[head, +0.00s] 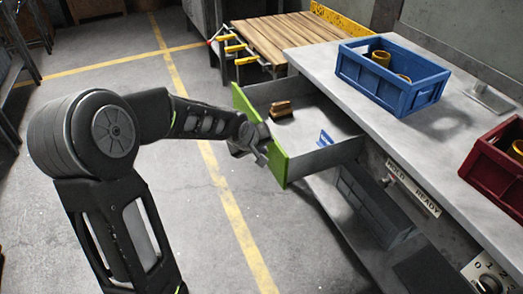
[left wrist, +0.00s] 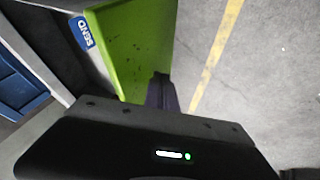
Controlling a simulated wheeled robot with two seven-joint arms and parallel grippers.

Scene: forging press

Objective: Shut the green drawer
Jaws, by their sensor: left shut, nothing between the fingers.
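The green-fronted drawer (head: 276,165) is pulled out from under the grey workbench in the head view, its grey tray open to view. A small brown block (head: 281,109) and a blue-and-white label (head: 325,138) lie inside it. My left gripper (head: 262,156) is shut and empty, at the outer face of the green front. Whether it touches the front is hard to tell. In the left wrist view the green front (left wrist: 130,45) fills the upper middle, and a dark fingertip (left wrist: 162,92) overlaps its lower edge. My right gripper is not in view.
On the grey benchtop (head: 330,62) stand a blue crate (head: 392,92) with yellow rings and a red crate (head: 490,178). A wooden table (head: 275,42) with yellow-handled clamps stands behind the drawer. The floor left of the drawer is clear, with yellow lines.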

